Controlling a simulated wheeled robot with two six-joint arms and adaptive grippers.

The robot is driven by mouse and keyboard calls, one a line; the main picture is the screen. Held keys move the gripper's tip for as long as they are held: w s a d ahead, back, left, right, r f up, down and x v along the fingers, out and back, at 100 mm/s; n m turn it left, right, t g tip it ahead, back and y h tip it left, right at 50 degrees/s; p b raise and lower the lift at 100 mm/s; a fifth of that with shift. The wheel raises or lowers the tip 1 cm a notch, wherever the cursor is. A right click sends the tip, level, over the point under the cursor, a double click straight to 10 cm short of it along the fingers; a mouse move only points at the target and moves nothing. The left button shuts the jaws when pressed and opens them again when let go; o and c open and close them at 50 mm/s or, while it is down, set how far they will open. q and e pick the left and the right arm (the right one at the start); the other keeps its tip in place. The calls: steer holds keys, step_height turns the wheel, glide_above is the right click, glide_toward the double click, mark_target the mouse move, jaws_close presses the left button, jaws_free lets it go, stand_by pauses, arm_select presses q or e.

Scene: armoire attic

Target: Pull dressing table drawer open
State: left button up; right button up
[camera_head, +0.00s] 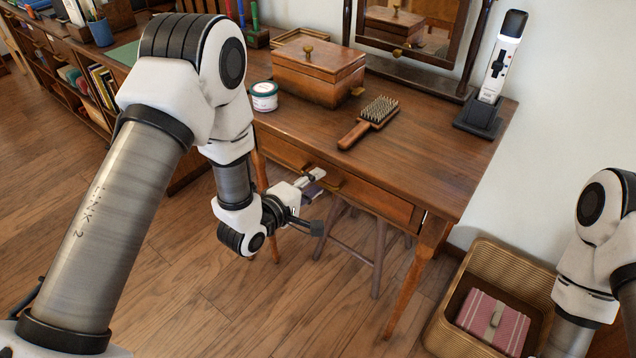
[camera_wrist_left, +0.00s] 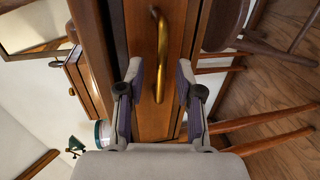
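The dressing table (camera_head: 430,150) has a wooden drawer (camera_head: 376,197) under its top, and the drawer front looks flush with the table. My left gripper (camera_head: 314,180) is at the drawer front, below the table edge. In the left wrist view, a curved brass handle (camera_wrist_left: 161,55) stands on the drawer front (camera_wrist_left: 142,30). The fingers of my left gripper (camera_wrist_left: 160,75) are apart, one on each side of the handle. I see a gap between handle and both fingers. In the head view the handle is partly hidden by the gripper. My right gripper is out of view.
A wooden box (camera_head: 318,75), a hairbrush (camera_head: 370,120), a white jar (camera_head: 264,96) and a white device in a black stand (camera_head: 478,117) are on the tabletop. A stool (camera_head: 378,245) is under the table. A wicker basket (camera_head: 455,300) stands at right.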

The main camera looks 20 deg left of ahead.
arm_select(q)
steer(key=shift+x, duration=1.05)
steer(key=shift+a, duration=0.1)
jaws_close()
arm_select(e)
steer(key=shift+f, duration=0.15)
arm_select(q)
steer(key=shift+f, duration=0.1)
